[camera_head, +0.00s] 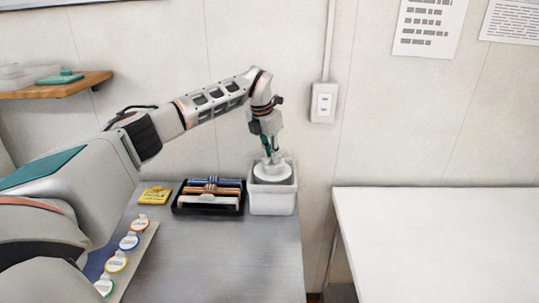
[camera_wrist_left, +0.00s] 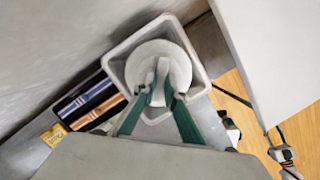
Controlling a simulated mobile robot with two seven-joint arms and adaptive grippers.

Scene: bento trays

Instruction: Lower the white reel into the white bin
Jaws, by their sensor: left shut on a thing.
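The white reel (camera_head: 270,174) is a round white disc with a raised middle part. My left gripper (camera_head: 270,155) points down and is shut on that raised part. In the left wrist view the reel (camera_wrist_left: 174,58) lies inside the outline of the white bin (camera_wrist_left: 122,53), and the green fingers of the gripper (camera_wrist_left: 160,97) hold it from the near side. In the head view the bin (camera_head: 272,202) stands at the back right of the grey table, with the reel at its opening. Whether the reel touches the bin floor is hidden. My right gripper is not in view.
A black tray (camera_head: 207,211) with blue, orange and white items stands directly left of the bin. A yellow box (camera_head: 154,196) lies further left. Several round coloured-rim pieces lie along the left edge. A white table (camera_head: 440,230) stands right, across a gap.

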